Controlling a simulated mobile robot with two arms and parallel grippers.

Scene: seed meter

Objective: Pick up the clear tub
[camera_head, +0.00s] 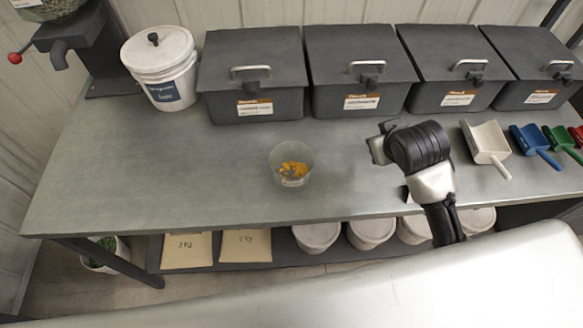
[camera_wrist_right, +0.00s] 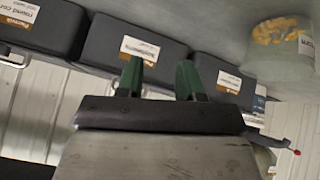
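The clear tub (camera_head: 291,178) stands upright on the grey bench, left of my right gripper, with yellow-orange pieces inside. It also shows at the upper right of the right wrist view (camera_wrist_right: 283,66), with a white label on its side. My right gripper (camera_head: 373,150) is over the bench to the right of the tub, apart from it. In the right wrist view its two green fingers (camera_wrist_right: 159,78) are spread with nothing between them. My left gripper is not in view.
Several dark lidded bins (camera_head: 252,80) line the back of the bench (camera_head: 190,165). A white bucket (camera_head: 163,72) and a dispenser (camera_head: 85,45) stand at the left. A white scoop (camera_head: 487,142) and a blue scoop (camera_head: 532,142) lie at the right. The bench around the tub is clear.

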